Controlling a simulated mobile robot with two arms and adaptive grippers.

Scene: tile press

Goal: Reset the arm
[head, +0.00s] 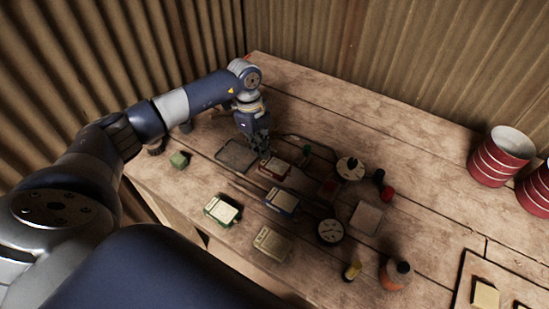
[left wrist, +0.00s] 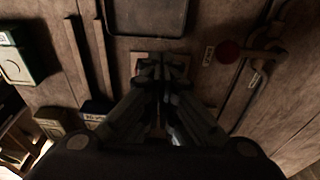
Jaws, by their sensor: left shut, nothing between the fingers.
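My left arm comes in from the left in the head view and reaches over the wooden table. My left gripper (head: 262,152) points down, shut and empty, just above a box with a red edge (head: 275,168). In the left wrist view the shut fingers (left wrist: 161,65) cover most of that box (left wrist: 143,58); I cannot tell whether they touch it. A dark flat tray (head: 237,156) lies just left of the gripper, and it also shows at the top of the left wrist view (left wrist: 148,33). My right gripper is not in view.
Striped red cans (head: 497,160) stand at right. The back of the table is clear.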

